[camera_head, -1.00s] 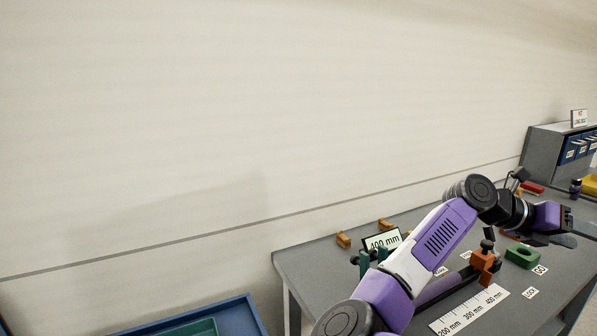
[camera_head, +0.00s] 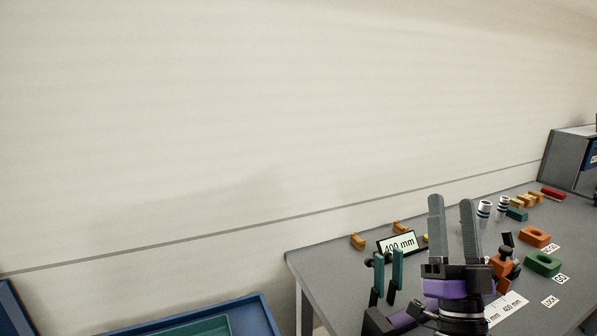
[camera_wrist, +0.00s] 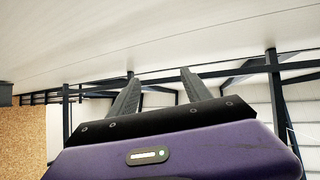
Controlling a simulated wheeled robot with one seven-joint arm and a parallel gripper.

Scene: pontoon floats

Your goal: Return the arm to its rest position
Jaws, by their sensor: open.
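My gripper (camera_head: 453,228) is open and empty in the head view, its two grey fingers pointing up, apart from each other. It stands in front of the grey table and hides part of it. In the wrist view my gripper (camera_wrist: 158,88) shows its two fingers spread with nothing between them, against a pale wall or ceiling and dark beams. My arm is folded back low near the table's front, and most of its links are out of view or hidden behind the gripper.
A blue tray (camera_head: 262,312) lies at lower left. A grey cabinet (camera_head: 565,160) stands at far right.

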